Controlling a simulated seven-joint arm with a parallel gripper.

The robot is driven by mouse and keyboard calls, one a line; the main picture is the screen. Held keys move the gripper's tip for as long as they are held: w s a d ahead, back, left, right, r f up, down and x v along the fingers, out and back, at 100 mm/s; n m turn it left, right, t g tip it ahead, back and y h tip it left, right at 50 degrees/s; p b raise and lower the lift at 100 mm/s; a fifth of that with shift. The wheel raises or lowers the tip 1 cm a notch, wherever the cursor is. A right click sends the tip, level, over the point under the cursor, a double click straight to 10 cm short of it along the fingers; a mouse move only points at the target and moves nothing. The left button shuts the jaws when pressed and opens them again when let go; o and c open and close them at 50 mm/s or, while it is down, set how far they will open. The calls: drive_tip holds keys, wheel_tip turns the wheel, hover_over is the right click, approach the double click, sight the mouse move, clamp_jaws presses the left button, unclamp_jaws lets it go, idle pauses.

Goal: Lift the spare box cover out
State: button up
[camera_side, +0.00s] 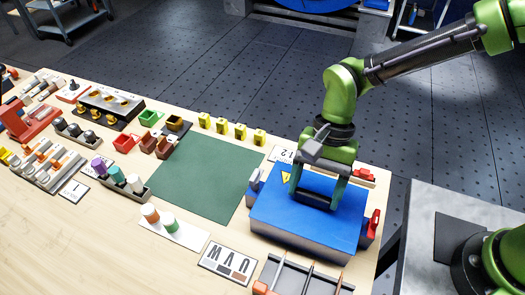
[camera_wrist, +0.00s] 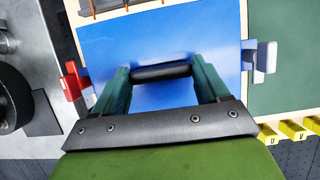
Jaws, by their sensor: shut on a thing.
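The spare box cover (camera_side: 275,215) is a blue slab with a black bar handle (camera_side: 313,201) on top and a yellow warning label. It sits level at the right end of the table, with a grey side showing beneath the blue top. In the wrist view the blue cover (camera_wrist: 105,50) fills the middle, with its handle (camera_wrist: 160,72) between my fingers. My gripper (camera_side: 317,195), also in the wrist view (camera_wrist: 162,78), points down and is shut on the handle. I cannot tell whether the cover is clear of what lies under it.
A red clamp-like part (camera_side: 373,224) and a grey one (camera_side: 254,181) stand at the cover's sides. A grey tray with rods (camera_side: 300,277) lies in front. A bare green mat (camera_side: 205,175) lies left. Several yellow blocks (camera_side: 222,126) line the back edge.

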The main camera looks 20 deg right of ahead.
drive_tip(key=c, duration=0.4)
drive_tip(key=shift+c, duration=0.2)
drive_tip(key=shift+r, duration=0.15)
wheel_tip(320, 180, up, 10)
